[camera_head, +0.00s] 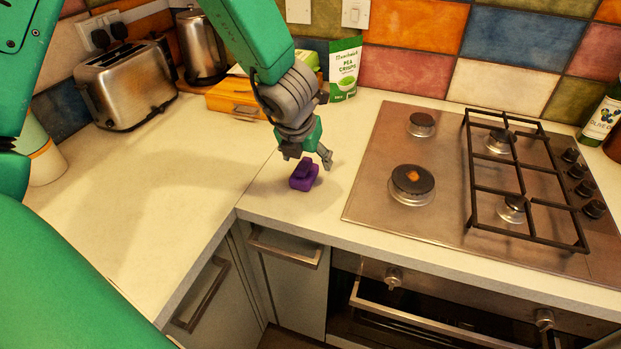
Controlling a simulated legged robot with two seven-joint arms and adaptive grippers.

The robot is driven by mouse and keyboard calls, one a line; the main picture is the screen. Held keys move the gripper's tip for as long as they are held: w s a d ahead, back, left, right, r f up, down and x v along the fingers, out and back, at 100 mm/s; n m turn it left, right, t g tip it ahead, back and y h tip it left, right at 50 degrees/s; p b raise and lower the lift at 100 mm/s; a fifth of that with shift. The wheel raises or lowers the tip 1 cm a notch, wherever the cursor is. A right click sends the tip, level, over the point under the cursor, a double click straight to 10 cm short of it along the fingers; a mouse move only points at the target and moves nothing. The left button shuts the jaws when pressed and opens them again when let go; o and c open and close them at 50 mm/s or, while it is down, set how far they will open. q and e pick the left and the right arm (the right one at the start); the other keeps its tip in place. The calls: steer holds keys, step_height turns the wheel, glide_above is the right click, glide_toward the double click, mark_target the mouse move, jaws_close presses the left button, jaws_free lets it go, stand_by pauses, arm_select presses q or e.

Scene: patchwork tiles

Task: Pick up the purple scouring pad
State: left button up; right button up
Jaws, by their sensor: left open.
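The purple scouring pad (304,176) lies on the pale worktop near its inner corner, left of the hob. My left gripper (307,158) is open and points down just above and behind the pad. One finger is spread out to the right; the other is over the pad's back left side. I cannot tell whether a finger touches the pad. My right gripper is not in view.
The hob (360,195) with a black pan grate (522,190) is to the right. The left worktop is mostly clear.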

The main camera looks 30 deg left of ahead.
mark_target(300, 162)
arm_select(q)
steer(key=a+f, duration=0.2)
steer(key=shift+w+a+f, duration=0.25)
steer(key=shift+w+f, duration=0.05)
steer(key=shift+w, duration=0.05)
steer(key=b+x, duration=0.1)
steer(key=x, duration=0.2)
steer(key=shift+w+d+f, duration=0.1)
steer(key=shift+f, duration=0.15)
steer(key=shift+w+d+f, duration=0.1)
steer(key=shift+w+d, duration=0.05)
steer(key=shift+d, duration=0.15)
steer(key=shift+d+r, duration=0.25)
steer(key=shift+d, duration=0.3)
steer(key=c, duration=1)
steer(key=shift+a, duration=0.35)
steer(key=shift+c, duration=1.1)
steer(key=shift+s+a+f, duration=0.2)
steer(key=shift+a, duration=0.15)
steer(key=shift+c, duration=0.5)
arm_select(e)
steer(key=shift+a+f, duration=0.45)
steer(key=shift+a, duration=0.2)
